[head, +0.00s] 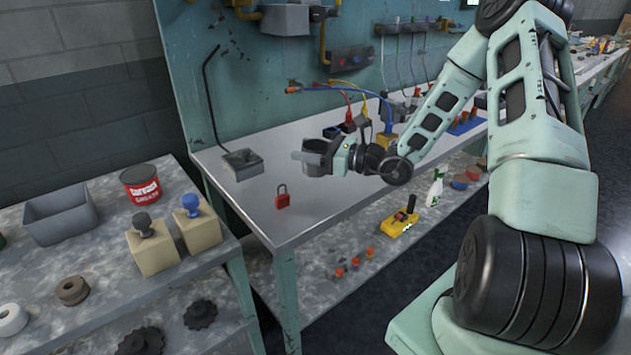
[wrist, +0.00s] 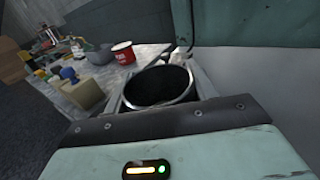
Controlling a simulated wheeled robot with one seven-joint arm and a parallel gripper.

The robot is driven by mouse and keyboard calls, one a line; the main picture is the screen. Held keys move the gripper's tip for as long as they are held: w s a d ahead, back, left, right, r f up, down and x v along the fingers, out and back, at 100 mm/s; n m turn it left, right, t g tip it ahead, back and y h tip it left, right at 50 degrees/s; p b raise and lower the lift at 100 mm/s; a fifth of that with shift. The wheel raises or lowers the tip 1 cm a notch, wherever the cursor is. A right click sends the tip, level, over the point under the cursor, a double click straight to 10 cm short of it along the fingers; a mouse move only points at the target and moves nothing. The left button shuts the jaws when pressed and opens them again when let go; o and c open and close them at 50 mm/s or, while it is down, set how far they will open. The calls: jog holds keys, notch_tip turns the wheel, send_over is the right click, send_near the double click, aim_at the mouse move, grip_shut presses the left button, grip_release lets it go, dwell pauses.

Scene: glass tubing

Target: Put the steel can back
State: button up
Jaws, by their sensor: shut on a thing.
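The steel can (head: 315,148) is a small grey cylinder in my gripper (head: 322,158), above the workbench in the head view. My gripper is shut around it, and the can looks roughly upright. In the wrist view the can (wrist: 158,88) shows its open top, with a bright rim and a dark inside that looks empty. The lower part of the can is hidden by the gripper there. I cannot tell the exact gap between the can and the bench top.
The workbench (head: 245,193) holds a red padlock (head: 282,196) and a grey stand with a bent rod (head: 242,164). The left table (head: 90,265) bears a red grease tin (head: 140,185), a grey bin (head: 60,214) and two stamp-like blocks. Cables and tools crowd the bench's back.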

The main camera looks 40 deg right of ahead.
aim_at(309, 170)
jog(key=shift+f, duration=2.95)
jog(key=shift+f, duration=0.1)
jog(key=o, duration=1.1)
jog(key=shift+o, duration=0.2)
jog(key=shift+r, duration=0.2)
jog(key=b+v, duration=0.1)
jog(key=v, duration=1.1)
jog(key=shift+f, duration=0.15)
